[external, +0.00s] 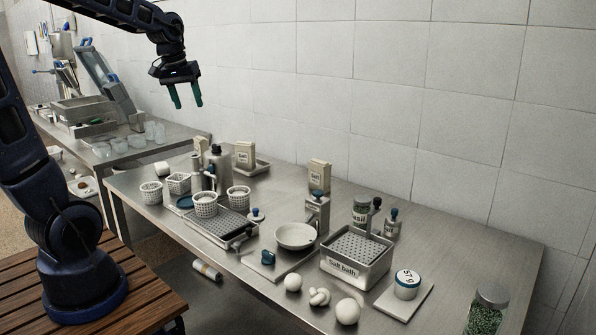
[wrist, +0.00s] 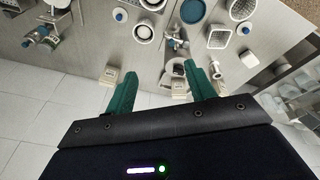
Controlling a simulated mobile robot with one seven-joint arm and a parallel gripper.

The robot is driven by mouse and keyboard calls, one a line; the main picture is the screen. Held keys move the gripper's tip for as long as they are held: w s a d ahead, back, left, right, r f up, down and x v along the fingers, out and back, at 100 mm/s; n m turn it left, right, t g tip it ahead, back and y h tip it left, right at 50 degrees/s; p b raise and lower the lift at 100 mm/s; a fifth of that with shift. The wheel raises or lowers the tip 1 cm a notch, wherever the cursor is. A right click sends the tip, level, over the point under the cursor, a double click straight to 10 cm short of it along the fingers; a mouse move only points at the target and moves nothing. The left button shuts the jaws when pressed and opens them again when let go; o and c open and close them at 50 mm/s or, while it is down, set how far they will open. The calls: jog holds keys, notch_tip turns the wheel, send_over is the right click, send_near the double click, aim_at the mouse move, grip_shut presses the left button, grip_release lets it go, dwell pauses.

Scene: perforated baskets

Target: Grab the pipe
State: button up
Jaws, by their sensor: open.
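My gripper (external: 187,104) hangs high above the far left part of the steel table, its two green fingers apart and empty. In the wrist view my gripper (wrist: 158,76) also shows open, with nothing between the fingers. I cannot tell for sure which thing is the pipe.
The steel table (external: 140,203) holds perforated baskets (external: 205,205), a bowl (external: 295,236), a salt bath tray (external: 357,280), boxes, bottles and white balls (external: 348,311). A tiled wall stands behind. A second bench with glassware (external: 102,149) is at the back left.

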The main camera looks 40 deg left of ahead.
jog(key=w+a+f+n, duration=0.2)
jog(key=w+a+n, duration=0.1)
jog(key=w+a, duration=0.45)
jog(key=n+g, duration=0.3)
jog(key=n, duration=0.5)
send_over(195, 156)
notch_tip(195, 156, down, 19)
jog(key=shift+a+f+n, duration=0.3)
jog(key=shift+a+f, duration=0.05)
jog(key=f, duration=1)
jog(key=shift+d+f, duration=0.2)
jog(key=shift+d, duration=0.1)
jog(key=c, duration=0.8)
jog(key=shift+r, duration=0.15)
